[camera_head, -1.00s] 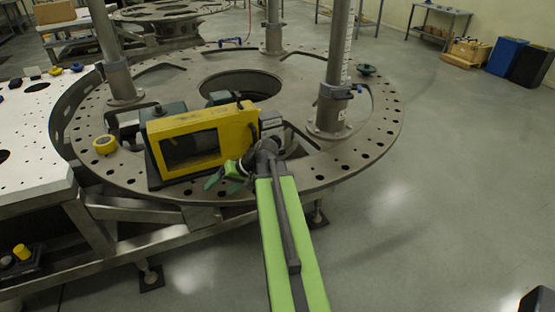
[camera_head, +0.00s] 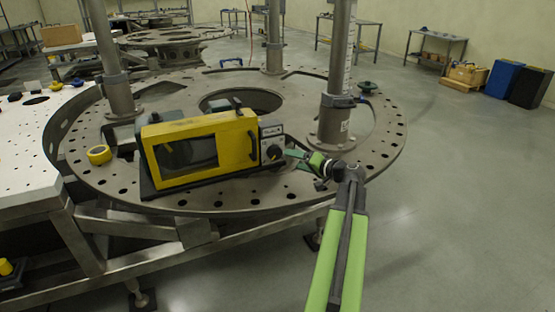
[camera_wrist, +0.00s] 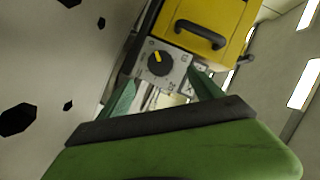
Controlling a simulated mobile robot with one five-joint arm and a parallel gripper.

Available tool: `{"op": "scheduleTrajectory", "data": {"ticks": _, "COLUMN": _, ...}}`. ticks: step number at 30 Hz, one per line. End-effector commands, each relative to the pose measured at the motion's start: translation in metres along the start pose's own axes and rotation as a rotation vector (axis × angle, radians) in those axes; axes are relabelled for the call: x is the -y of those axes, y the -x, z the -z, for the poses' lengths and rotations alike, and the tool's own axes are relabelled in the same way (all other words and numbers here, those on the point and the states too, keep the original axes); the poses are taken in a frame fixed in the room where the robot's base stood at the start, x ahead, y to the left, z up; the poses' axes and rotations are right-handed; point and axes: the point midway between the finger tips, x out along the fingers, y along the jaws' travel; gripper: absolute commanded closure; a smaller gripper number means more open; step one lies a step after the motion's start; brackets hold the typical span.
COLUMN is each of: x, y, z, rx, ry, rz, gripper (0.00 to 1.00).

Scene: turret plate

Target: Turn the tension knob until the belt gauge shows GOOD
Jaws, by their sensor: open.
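The tension knob (camera_head: 275,153) is a round black knob on the grey end panel (camera_head: 271,134) of a yellow-framed machine on the turret plate. In the wrist view the knob (camera_wrist: 159,62) shows a yellow pointer mark tilted towards the upper left. A small gauge sits at the top of the panel in the head view, too small to read. My gripper (camera_head: 297,154) is just right of the knob, pointing at it. In the wrist view my green fingers (camera_wrist: 160,88) are spread apart below the knob, with nothing between them and not touching it.
The yellow housing (camera_head: 228,146) with a dark window and a black handle (camera_head: 252,145) stands beside the panel. A metal post (camera_head: 335,90) rises behind my gripper. A yellow round item (camera_head: 99,154) lies on the plate's left. Open floor is at the right.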

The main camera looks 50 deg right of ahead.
Motion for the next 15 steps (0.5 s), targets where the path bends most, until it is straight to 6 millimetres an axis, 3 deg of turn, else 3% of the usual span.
{"op": "scheduleTrajectory", "data": {"ticks": 3, "x": -0.003, "y": -0.034, "z": -0.001, "rx": 0.003, "ry": 0.000, "rz": 0.002, "gripper": 0.25}}
{"op": "scheduleTrajectory", "data": {"ticks": 9, "x": -0.002, "y": -0.079, "z": -0.001, "rx": 0.002, "ry": 0.000, "rz": 0.002, "gripper": 0.25}}
{"op": "scheduleTrajectory", "data": {"ticks": 15, "x": -0.001, "y": -0.102, "z": 0.000, "rx": 0.001, "ry": -0.001, "rz": 0.000, "gripper": 0.25}}
